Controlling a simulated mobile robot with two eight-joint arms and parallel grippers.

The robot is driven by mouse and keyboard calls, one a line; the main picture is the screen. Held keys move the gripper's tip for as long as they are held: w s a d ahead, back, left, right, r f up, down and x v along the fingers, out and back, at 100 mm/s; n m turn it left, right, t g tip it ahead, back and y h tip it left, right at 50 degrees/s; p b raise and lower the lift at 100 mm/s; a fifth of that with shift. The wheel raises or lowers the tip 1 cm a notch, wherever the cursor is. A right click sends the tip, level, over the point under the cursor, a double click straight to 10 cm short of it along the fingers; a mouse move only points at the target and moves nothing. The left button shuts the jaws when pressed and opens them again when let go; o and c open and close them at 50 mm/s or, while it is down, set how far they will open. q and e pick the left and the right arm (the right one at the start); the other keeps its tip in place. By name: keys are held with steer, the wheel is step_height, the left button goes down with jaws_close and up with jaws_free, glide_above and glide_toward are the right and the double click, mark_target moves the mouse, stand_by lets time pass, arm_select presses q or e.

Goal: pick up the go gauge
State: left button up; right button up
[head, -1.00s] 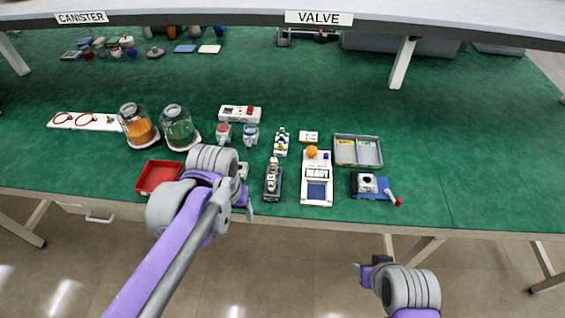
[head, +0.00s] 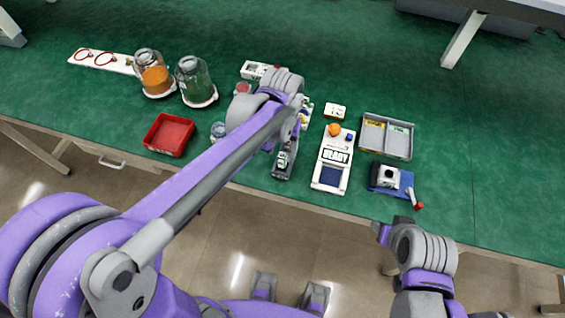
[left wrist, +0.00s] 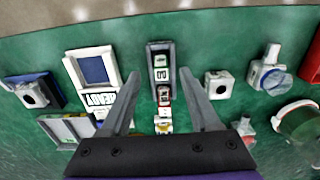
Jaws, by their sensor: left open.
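A narrow dark stand (head: 284,163) holds small white-marked pieces (left wrist: 162,75) in a row; I cannot read the marks surely enough to say which is the go gauge. My left gripper (left wrist: 160,78) is open in the left wrist view, its two fingers on either side of this stand, with nothing clasped. In the head view my left arm hides the gripper and part of the stand's surroundings. My right gripper (head: 383,232) hangs off the table's front edge, and its jaw gap does not show.
Beside the stand lies a white READY device (head: 332,160). Further right are a grey divided tray (head: 387,152) and a blue-based fixture with a crank (head: 385,178). A white holed block (left wrist: 218,85) is opposite. A red tray (head: 168,134) and jars (head: 194,82) lie left.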

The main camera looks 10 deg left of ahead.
mark_target(282, 155)
arm_select(q)
steer(key=f, duration=0.5)
steer(key=shift+w, duration=0.35)
steer(key=shift+c, duration=0.3)
jaws_close()
